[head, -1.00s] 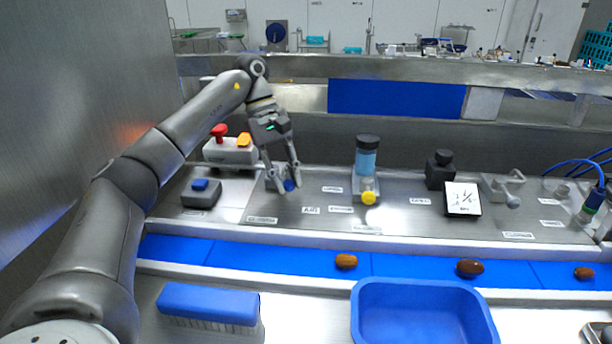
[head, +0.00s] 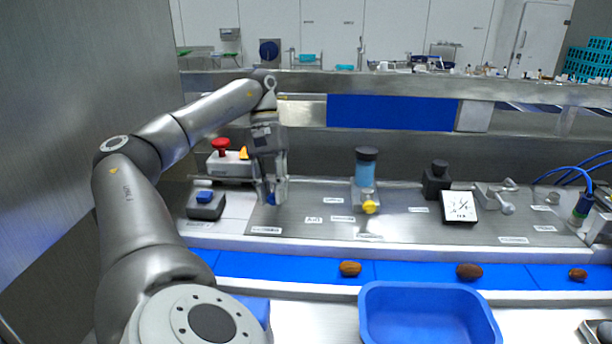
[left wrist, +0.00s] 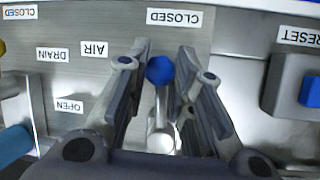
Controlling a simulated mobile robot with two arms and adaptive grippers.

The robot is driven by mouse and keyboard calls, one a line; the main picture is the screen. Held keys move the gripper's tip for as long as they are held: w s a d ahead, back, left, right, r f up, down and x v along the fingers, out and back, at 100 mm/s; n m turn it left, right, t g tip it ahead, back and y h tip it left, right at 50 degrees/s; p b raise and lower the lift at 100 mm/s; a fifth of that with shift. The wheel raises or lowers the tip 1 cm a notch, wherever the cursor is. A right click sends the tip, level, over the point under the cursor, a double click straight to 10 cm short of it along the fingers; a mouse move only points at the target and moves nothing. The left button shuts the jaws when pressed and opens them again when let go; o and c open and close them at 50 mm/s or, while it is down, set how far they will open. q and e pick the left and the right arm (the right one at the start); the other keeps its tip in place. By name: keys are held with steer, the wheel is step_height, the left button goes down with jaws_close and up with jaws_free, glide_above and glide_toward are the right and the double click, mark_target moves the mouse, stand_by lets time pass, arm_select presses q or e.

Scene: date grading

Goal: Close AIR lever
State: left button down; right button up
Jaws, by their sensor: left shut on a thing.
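The AIR lever has a blue ball knob (head: 270,199) on a metal stem, at the left of the steel panel. In the left wrist view the knob (left wrist: 160,70) sits between my fingers, with the stem running down below it and the knob towards the CLOSED label (left wrist: 174,17). The AIR label (left wrist: 95,48) lies to its left there. My left gripper (head: 272,197) points down and is shut on the lever, with a finger on each side. The fingers partly hide the lever in the head view. My right gripper is not in view.
A blue reset button box (head: 206,205) and a red-button box (head: 229,163) stand close left of the gripper. A yellow-knobbed drain valve (head: 370,206) under a blue cylinder (head: 365,170) is to the right. Dates ride the blue belt (head: 310,266) in front, near a blue tray (head: 430,288).

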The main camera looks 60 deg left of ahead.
arm_select(q)
steer(key=shift+s+a+m+g+p, duration=0.2)
steer(key=shift+s+m+g+p, duration=0.1)
steer(key=shift+m+p, duration=0.25)
steer(key=c, duration=1.2)
jaws_free()
steer(key=shift+a, duration=0.1)
steer(key=shift+c, duration=0.2)
steer(key=shift+s+r, duration=0.1)
steer(key=shift+r, duration=0.1)
steer(key=shift+r, duration=1.05)
step_height(320, 180, up, 8)
steer(key=shift+f, duration=0.25)
